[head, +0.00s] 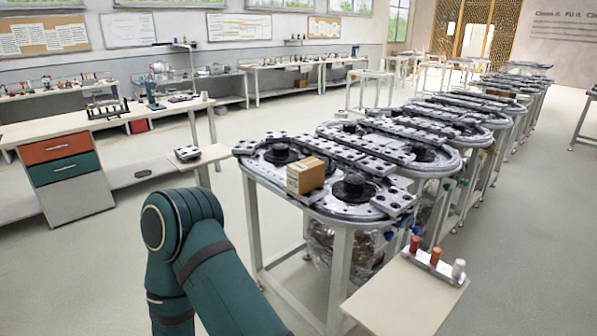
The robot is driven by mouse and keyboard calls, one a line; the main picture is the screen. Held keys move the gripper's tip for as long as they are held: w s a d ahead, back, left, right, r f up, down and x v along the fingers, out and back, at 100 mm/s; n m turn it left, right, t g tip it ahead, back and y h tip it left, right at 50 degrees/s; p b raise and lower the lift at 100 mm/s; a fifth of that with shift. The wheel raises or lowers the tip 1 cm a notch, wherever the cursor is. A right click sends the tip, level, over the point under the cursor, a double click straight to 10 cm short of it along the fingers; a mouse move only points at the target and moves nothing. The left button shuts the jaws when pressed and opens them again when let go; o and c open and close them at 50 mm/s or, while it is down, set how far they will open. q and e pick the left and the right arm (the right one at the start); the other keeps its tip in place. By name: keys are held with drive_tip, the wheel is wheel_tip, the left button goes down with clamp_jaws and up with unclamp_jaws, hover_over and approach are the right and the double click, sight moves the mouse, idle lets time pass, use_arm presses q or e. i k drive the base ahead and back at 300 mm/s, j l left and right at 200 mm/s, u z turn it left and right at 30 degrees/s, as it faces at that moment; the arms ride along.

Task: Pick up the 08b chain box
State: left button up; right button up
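A brown cardboard box (306,175) with a pale label on its side sits on the front ring-track table (333,207), between the two black round hubs. Its label is too small to read, so I cannot tell whether it is the 08b chain box. A teal arm of mine fills the lower left of the head view, to the left of the table and apart from the box. Neither gripper shows in the view.
More ring-track tables (440,120) run in a row toward the back right. A small side table (410,292) with red and white cylinders stands at front right. A workbench (70,178) with drawers is at left. Open floor (90,275) lies at lower left.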

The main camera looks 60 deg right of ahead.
sight(303, 177)
drive_tip(key=i+z, duration=0.5)
drive_tip(key=i+j+z, duration=0.1)
drive_tip(key=i+z, duration=0.4)
drive_tip(key=i, duration=0.15)
drive_tip(key=i+z, duration=0.75)
drive_tip(key=i+j+z, duration=0.1)
drive_tip(key=i+z, duration=0.15)
drive_tip(key=z, duration=0.15)
